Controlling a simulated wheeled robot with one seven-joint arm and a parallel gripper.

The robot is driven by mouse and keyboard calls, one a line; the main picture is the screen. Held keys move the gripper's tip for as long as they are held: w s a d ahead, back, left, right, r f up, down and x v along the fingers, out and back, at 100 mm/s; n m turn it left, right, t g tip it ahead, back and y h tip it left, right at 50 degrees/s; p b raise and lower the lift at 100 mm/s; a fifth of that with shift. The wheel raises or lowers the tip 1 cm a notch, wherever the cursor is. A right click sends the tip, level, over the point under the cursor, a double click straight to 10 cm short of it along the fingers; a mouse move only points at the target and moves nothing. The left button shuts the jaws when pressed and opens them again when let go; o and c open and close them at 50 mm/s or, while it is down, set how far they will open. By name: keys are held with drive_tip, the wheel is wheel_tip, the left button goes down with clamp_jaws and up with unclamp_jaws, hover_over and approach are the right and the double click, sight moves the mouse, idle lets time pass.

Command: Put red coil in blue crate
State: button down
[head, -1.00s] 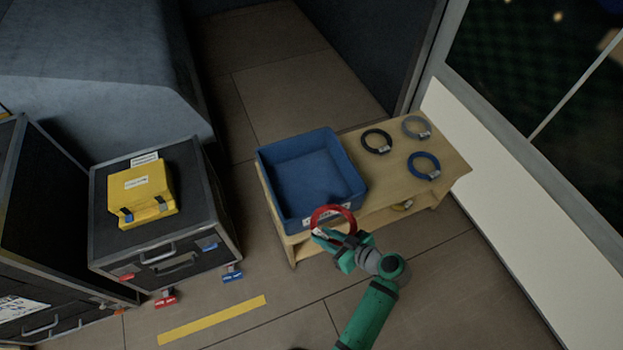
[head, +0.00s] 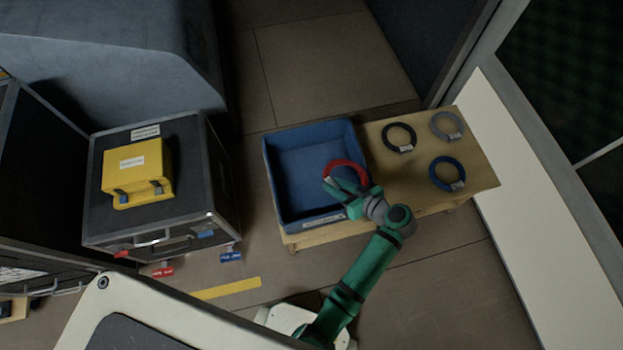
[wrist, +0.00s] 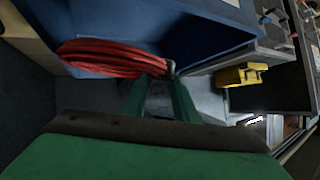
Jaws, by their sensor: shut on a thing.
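The red coil (head: 345,168) is held in my gripper (head: 347,187), whose green fingers are shut on its near edge. In the head view the coil overlaps the right part of the blue crate (head: 266,190); its exact height over the crate floor is hard to tell. The crate stands on the left part of a wooden bench and no other coil shows in it. In the wrist view the red coil (wrist: 110,57) reaches left from the fingertips of my gripper (wrist: 165,80), with the blue crate (wrist: 190,25) behind it.
On the wooden bench (head: 405,170), right of the crate, lie a black coil (head: 388,136), a grey coil (head: 435,122) and a blue coil (head: 434,178). A black case (head: 205,190) with a yellow box (head: 135,165) on it stands to the left. Floor shows between case and bench.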

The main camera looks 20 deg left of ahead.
drive_tip(key=w+a+f, duration=0.2)
drive_tip(key=a+f, duration=0.8)
drive_tip(key=f, duration=0.1)
drive_tip(key=shift+w+a+f, duration=0.3)
drive_tip(key=shift+a+f, duration=0.05)
drive_tip(key=shift+a, duration=0.05)
drive_tip(key=shift+f, duration=0.6)
drive_tip(key=c, duration=1.4)
unclamp_jaws()
drive_tip(key=r+v, duration=0.1)
drive_tip(key=v, duration=1.1)
